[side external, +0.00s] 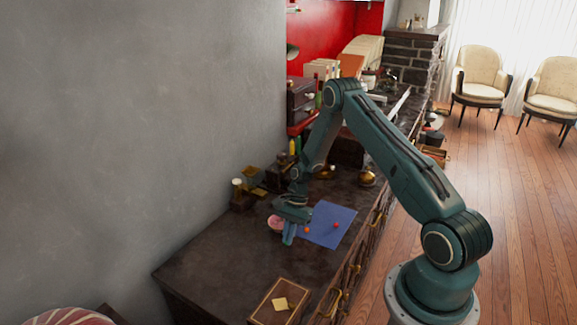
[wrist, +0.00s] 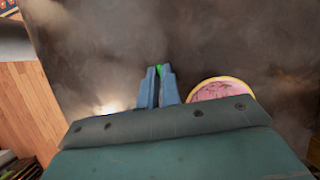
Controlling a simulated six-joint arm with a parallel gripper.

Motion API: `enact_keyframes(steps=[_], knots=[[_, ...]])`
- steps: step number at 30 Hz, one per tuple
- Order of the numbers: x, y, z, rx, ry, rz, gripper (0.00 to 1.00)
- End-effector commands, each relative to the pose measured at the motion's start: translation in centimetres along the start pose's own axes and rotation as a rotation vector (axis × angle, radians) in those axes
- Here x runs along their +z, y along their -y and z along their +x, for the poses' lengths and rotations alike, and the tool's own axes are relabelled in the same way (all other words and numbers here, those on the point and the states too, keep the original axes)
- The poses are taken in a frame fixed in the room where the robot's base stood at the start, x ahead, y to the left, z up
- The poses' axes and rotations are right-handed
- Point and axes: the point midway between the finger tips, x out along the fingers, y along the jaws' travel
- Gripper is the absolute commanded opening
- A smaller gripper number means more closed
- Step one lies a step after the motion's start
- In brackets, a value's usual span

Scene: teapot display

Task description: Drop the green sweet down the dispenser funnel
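My gripper (wrist: 159,72) points down over the dark cabinet top in the wrist view. Its blue fingers are close together, with a small bit of the green sweet (wrist: 160,69) showing between the tips. In the side view my gripper (side external: 289,241) is low over the cabinet top, at the left edge of a blue mat (side external: 328,232); the sweet cannot be made out there. I cannot clearly identify the dispenser funnel; small brass and dark pieces (side external: 238,184) stand by the wall behind the gripper.
A pink dish with a yellow rim (wrist: 222,82) is right beside the fingers. Red-orange sweets (side external: 336,225) lie on the mat. The cabinet top (side external: 215,265) is bare at front left.

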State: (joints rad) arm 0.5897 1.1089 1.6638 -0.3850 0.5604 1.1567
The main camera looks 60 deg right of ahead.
Motion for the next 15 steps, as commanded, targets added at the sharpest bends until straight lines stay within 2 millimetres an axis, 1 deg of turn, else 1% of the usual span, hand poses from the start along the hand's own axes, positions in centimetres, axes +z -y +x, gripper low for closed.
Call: enact_keyframes(steps=[5, 8, 11, 15], knots=[[0.2, 0.0, -0.6, 0.0, 0.0, 0.0, 0.0], [0.5, 0.0, -1.4, -0.001, -0.001, 0.0, 0.0], [0.9, 0.0, -2.3, -0.002, -0.001, 0.0, 0.0], [1.7, 0.1, -4.3, -0.003, -0.001, -0.001, 0.0]])
